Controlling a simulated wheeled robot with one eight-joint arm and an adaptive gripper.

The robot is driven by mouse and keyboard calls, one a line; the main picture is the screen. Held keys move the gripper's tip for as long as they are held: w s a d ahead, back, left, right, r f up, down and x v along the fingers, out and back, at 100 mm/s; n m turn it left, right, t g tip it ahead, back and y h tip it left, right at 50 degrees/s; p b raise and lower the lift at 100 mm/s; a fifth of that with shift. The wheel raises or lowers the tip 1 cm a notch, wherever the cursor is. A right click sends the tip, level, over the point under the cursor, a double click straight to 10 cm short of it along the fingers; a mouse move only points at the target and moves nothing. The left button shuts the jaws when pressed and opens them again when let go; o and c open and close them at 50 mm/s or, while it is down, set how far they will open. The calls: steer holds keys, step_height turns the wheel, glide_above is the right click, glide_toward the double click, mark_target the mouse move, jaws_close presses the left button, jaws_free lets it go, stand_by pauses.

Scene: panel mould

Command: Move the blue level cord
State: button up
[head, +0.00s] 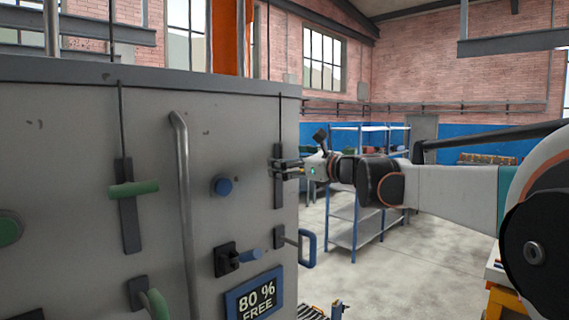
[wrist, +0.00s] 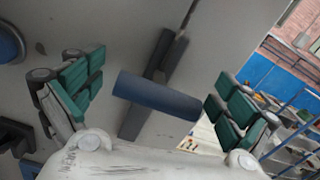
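The blue level cord's handle (wrist: 157,97) is a blue horizontal cylinder in the wrist view, in front of a dark vertical slot plate (wrist: 155,85). In the head view its thin cord (head: 280,115) hangs down the right end of the grey panel to the slot plate (head: 279,192); the handle itself is hidden behind my gripper there. My gripper (head: 281,169) is at this plate from the right. In the wrist view my gripper (wrist: 152,92) is open, with green-padded fingers on either side of the handle and gaps visible between pads and handle.
A green-handled cord (head: 134,188) hangs at the panel's left. A vertical grey pipe (head: 184,190), blue knob (head: 221,186), blue-tipped lever (head: 240,257), blue loop handle (head: 307,248) and "80 % FREE" sign (head: 254,297) are nearby.

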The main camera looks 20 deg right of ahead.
steer(key=shift+w+f, duration=0.1)
step_height(320, 180, up, 10)
stand_by(0.7)
stand_by(0.5)
